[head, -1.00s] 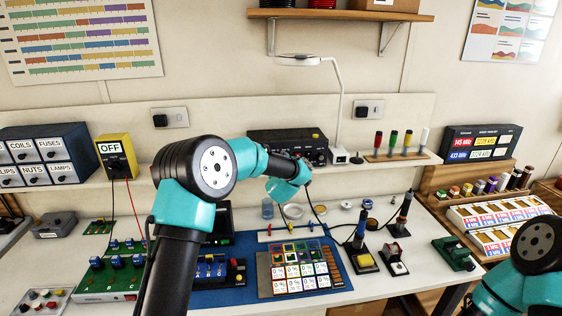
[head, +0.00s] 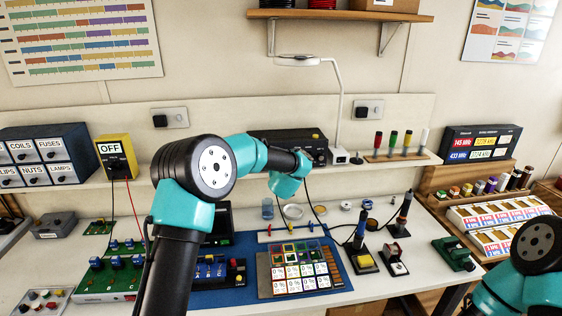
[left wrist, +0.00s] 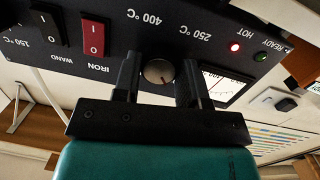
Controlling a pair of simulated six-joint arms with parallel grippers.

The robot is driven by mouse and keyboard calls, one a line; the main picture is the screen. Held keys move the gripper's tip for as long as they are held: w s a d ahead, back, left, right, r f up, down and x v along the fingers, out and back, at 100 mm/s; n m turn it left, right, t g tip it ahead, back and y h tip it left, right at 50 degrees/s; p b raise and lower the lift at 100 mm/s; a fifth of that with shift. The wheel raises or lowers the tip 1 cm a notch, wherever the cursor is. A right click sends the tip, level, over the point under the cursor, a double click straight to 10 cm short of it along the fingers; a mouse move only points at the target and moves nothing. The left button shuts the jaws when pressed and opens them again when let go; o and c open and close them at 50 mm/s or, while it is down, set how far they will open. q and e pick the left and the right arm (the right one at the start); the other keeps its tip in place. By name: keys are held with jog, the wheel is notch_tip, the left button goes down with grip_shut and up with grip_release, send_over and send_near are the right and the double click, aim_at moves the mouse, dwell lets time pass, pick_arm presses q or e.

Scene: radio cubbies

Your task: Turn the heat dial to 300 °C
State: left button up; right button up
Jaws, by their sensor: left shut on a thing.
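The heat dial (left wrist: 157,72) is a small round silver knob with a red mark on the black station panel. The left wrist view shows the panel upside down. The dial sits between the two black fingers of my left gripper (left wrist: 160,66), which is shut on it. The red mark is on the dial's lower right in that picture. Labels for 400 °C and 250 °C are near the dial; a 300 °C label is not visible. In the head view the station (head: 270,138) stands on the shelf, with my left arm in front hiding the dial. My right gripper is out of view.
A red IRON switch (left wrist: 94,37) and a black WAND switch (left wrist: 46,27) are on the same panel. A red HOT light (left wrist: 233,47) is lit; the READY light (left wrist: 260,56) is green. A lamp (head: 340,110) stands right of the station. Irons in stands are below.

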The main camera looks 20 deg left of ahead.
pick_arm(q)
jog(key=shift+m, duration=0.8)
jog(key=o, duration=0.9)
jog(key=shift+s, duration=0.1)
jog(key=v, duration=1.7)
jog(key=shift+d, duration=0.15)
